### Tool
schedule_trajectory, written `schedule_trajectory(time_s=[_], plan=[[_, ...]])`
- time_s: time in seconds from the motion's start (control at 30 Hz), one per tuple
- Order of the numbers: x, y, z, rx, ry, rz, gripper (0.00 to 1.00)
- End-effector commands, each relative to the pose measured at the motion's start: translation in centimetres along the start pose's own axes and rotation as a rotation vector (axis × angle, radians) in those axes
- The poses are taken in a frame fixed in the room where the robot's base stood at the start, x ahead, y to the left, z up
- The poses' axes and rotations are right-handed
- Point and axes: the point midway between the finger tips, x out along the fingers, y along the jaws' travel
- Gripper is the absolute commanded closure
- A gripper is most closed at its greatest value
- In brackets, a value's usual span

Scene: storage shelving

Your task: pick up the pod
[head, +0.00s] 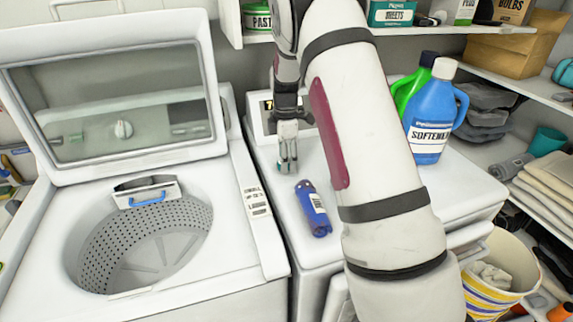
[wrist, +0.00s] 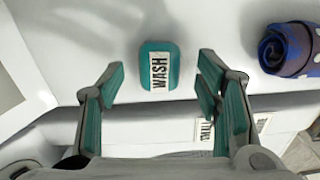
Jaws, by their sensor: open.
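The pod (wrist: 158,65) is a small teal rounded block with a white "WASH" label. In the wrist view it lies on the white surface, between and just beyond my fingertips. My gripper (wrist: 160,82) is open, with one finger on each side and nothing held. In the head view my gripper (head: 288,160) points down over the white machine top, near its back left. I cannot make out the pod apart from the teal finger pads there.
A blue rolled item (head: 314,208) lies in front of my gripper; a blue patterned roll (wrist: 288,50) shows right in the wrist view. A blue softener bottle (head: 431,115) and a green bottle (head: 408,90) stand behind my arm. An open washer (head: 150,235) is on the left.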

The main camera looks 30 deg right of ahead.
Motion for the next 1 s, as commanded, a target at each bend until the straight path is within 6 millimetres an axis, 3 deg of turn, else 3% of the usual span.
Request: schedule_trajectory(time_s=[0.33,0.53,0.87,1.0], plan=[[1.0,0.0,0.0,0.001,0.000,0.000,0.42],[1.0,0.0,0.0,0.000,0.000,0.000,0.85],[0.9,0.0,0.0,0.000,0.000,0.001,0.85],[-0.3,0.2,0.0,0.000,0.001,0.005,0.85]])
